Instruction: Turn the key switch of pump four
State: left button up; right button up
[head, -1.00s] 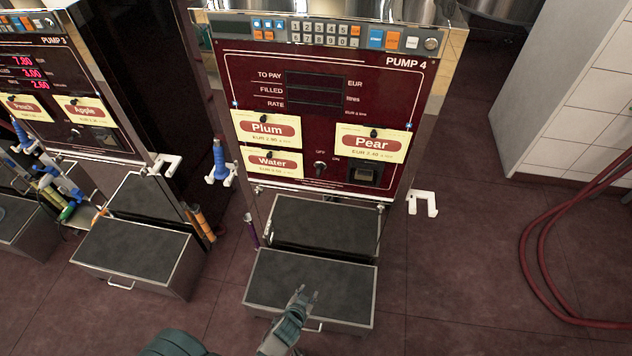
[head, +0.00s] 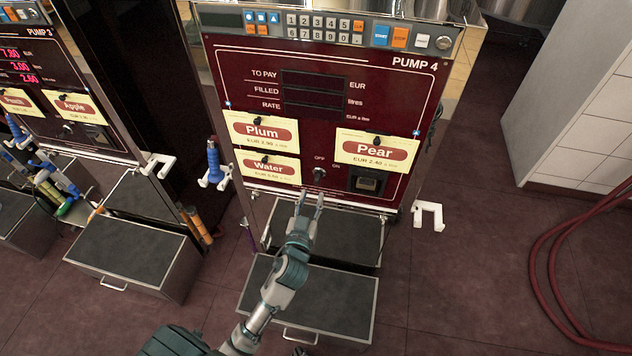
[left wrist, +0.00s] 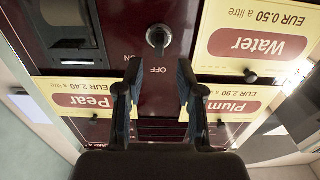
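The key switch (head: 319,174) of pump four (head: 318,120) is a small round knob between the OFF and ON labels, low on the dark red panel. In the left wrist view the key switch (left wrist: 158,38) appears upside down, just beyond the fingertips and between them. My left gripper (head: 310,197) is open and empty, a little below and in front of the switch in the head view. It also shows in the left wrist view (left wrist: 159,75) with its two fingers apart. The pump's displays are dark. My right gripper is not in view.
Plum (head: 262,130), Water (head: 267,169) and Pear (head: 376,149) cards surround the switch. A receipt slot (head: 367,183) lies to its right. A white hook (head: 429,215) and a blue nozzle (head: 213,160) flank the pump. A step (head: 318,300) stands below. Red hose (head: 540,270) lies at right.

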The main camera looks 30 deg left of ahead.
aim_at(316, 183)
pick_arm(q)
jog(key=x, duration=0.6)
jog(key=shift+w, duration=0.2)
grip_shut()
